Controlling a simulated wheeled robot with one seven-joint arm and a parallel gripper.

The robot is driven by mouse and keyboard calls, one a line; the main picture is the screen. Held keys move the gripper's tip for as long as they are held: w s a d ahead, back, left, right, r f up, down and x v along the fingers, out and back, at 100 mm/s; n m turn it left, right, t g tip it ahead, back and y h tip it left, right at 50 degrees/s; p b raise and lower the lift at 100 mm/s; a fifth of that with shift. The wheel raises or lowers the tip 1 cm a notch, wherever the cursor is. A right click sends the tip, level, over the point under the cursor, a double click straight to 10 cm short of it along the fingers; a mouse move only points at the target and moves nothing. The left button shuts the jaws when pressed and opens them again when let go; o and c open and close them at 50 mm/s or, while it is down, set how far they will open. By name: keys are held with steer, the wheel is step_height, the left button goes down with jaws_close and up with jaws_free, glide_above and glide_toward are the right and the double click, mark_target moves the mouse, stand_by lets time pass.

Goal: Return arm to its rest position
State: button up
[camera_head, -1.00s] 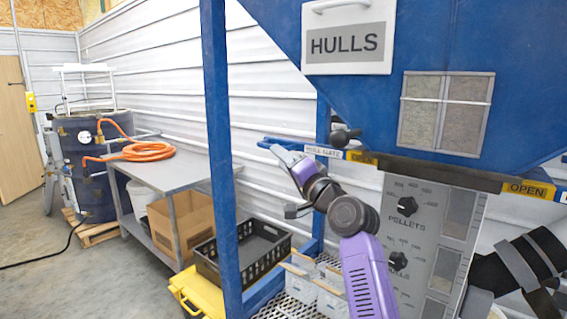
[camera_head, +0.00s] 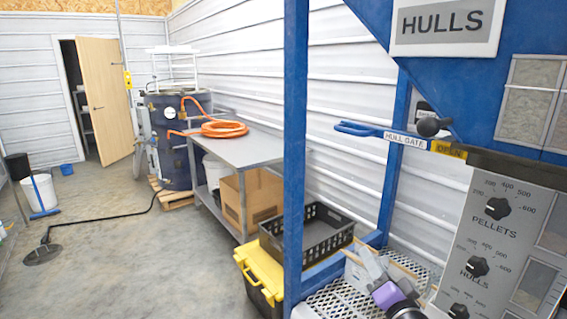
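My gripper (camera_head: 366,262) is at the lower right, in front of the small clear bins on the perforated shelf. Its grey fingers point up and left, and its purple wrist part shows below them. Most of my arm is out of the picture. I cannot tell whether the fingers are apart or closed. The blue hull gate handle (camera_head: 356,129) sticks out to the left above, with a HULL GATE label and a yellow OPEN label beside it. My gripper is well below the handle and apart from it.
A blue frame post (camera_head: 296,150) stands left of my gripper. The control panel (camera_head: 500,235) with knobs is to the right. A black crate (camera_head: 305,238), a yellow-lidded bin (camera_head: 262,272) and a metal table (camera_head: 235,150) lie beyond the post. The floor at left is mostly clear.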

steer(key=s+f+n+g+h, duration=0.1)
steer(key=s+f, duration=0.6)
steer(key=s, duration=0.6)
steer(key=s+f+n+g+h, duration=0.1)
steer(key=s+f+n, duration=0.1)
steer(key=s+f, duration=0.8)
steer(key=s+r+n, duration=0.2)
steer(key=s+r, duration=0.2)
steer(key=s, duration=1)
steer(key=s+a+r+n+g, duration=0.1)
steer(key=s+r+n, duration=0.2)
steer(key=s, duration=1.1)
steer(key=shift+r, duration=0.85)
steer(key=shift+s, duration=0.1)
